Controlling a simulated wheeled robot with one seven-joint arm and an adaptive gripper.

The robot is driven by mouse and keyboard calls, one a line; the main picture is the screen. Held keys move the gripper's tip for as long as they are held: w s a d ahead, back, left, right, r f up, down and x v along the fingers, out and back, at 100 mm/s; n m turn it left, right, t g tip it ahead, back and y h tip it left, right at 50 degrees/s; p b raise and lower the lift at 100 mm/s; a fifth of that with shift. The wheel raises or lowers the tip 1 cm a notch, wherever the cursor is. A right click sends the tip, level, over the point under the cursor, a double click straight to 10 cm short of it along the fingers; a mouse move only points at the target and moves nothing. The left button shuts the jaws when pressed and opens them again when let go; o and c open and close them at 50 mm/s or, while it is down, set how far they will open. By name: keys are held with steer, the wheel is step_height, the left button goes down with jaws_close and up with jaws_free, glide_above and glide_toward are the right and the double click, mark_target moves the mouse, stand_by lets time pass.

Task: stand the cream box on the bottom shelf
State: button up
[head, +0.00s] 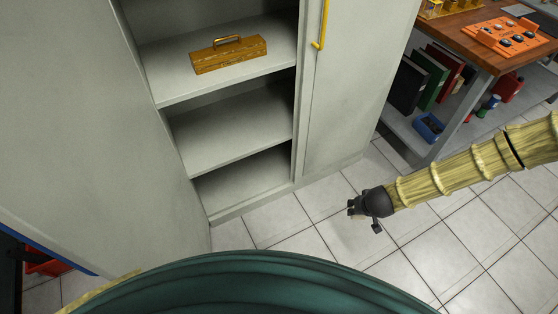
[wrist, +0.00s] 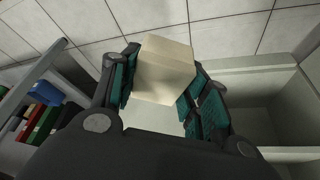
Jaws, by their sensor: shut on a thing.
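The cream box (wrist: 165,62) is held between the teal pads of my gripper (wrist: 160,80) in the wrist view. Pads press on its left and right sides. In the head view my gripper (head: 364,212) hangs over the tiled floor, to the right of the open cabinet, and the box cannot be made out clearly there. The bottom shelf (head: 243,186) is the lowest bay of the cabinet, and its visible part is empty. In the wrist view pale cabinet surfaces (wrist: 245,82) lie to the right of the box, apart from it.
A wooden toolbox (head: 228,54) sits on an upper shelf; the middle shelf (head: 230,125) is bare. A cabinet door with a yellow handle (head: 321,25) stands right of the opening. A workbench (head: 485,45) with binders (head: 430,78) and a blue bin (head: 429,127) is at right.

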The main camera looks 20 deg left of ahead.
steer(key=a+f+n+g+y+b, duration=0.1)
steer(key=a+f+n+b, duration=0.3)
steer(key=a+f+b, duration=0.9)
steer(key=a+f+n+g+y+b, duration=0.1)
steer(key=a+f+n+b, duration=0.2)
steer(key=a+f+b, duration=0.95)
steer(key=a+f+n+g+y+b, duration=0.1)
steer(key=a+f+n+b, duration=0.5)
steer(key=a, duration=1.3)
steer(key=w+a+b, duration=0.1)
steer(key=a+b, duration=0.2)
steer(key=a, duration=0.1)
steer(key=w+a+r+m+b, duration=0.1)
steer(key=a+b, duration=0.2)
steer(key=a, duration=0.1)
steer(key=w+a+r+m+b, duration=0.1)
steer(key=a+b, duration=0.3)
steer(key=shift+a, duration=0.25)
steer(key=shift+w+a+f+b, duration=0.1)
steer(key=shift+w+a+b, duration=0.2)
steer(key=shift+a+b, duration=0.5)
steer(key=shift+w+a+f+b, duration=0.1)
steer(key=shift+w+a+b, duration=0.25)
steer(key=shift+a, duration=0.6)
steer(key=shift+s+f, duration=0.15)
steer(key=shift+f, duration=0.3)
steer(key=shift+f, duration=0.15)
steer(key=o, duration=1)
